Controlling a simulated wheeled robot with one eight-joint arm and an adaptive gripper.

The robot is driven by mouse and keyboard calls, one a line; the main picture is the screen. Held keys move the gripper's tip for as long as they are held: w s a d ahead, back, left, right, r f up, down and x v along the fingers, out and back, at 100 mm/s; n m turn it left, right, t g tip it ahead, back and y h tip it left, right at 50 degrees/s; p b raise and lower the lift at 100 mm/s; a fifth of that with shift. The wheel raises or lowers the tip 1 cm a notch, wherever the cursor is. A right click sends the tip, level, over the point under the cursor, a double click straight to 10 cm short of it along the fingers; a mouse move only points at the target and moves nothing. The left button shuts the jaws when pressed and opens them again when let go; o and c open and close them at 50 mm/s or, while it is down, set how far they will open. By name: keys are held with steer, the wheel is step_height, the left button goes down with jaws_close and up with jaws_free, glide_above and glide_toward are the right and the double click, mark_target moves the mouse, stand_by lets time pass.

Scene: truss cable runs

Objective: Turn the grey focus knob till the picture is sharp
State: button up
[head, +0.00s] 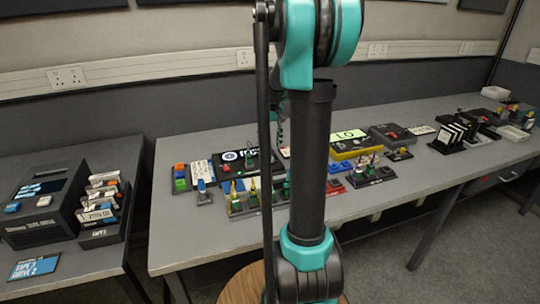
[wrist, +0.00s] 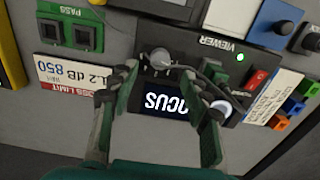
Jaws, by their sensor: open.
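The black viewer (wrist: 222,52) fills the middle of the wrist view, its label upside down. A round grey knob (wrist: 160,58) is on it, and a dark screen (wrist: 165,104) below shows white letters. They read as part of "FOCUS" and look legible; exact sharpness is hard to judge. My gripper (wrist: 160,70) is open, one finger on each side of the knob. I cannot tell whether the fingertips touch it. In the head view the viewer (head: 232,158) is on the bench, and my arm hides the gripper.
A red switch (wrist: 256,78), a cable and coloured blocks (wrist: 293,104) are at right. The grey bench (head: 200,250) is clear at its front.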

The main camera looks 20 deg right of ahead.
mark_target(270, 157)
steer(key=shift+f, duration=2.75)
steer(key=shift+c, duration=0.2)
jaws_close()
steer(key=shift+m, duration=0.4)
steer(key=m, duration=0.3)
steer(key=shift+m, duration=1.9)
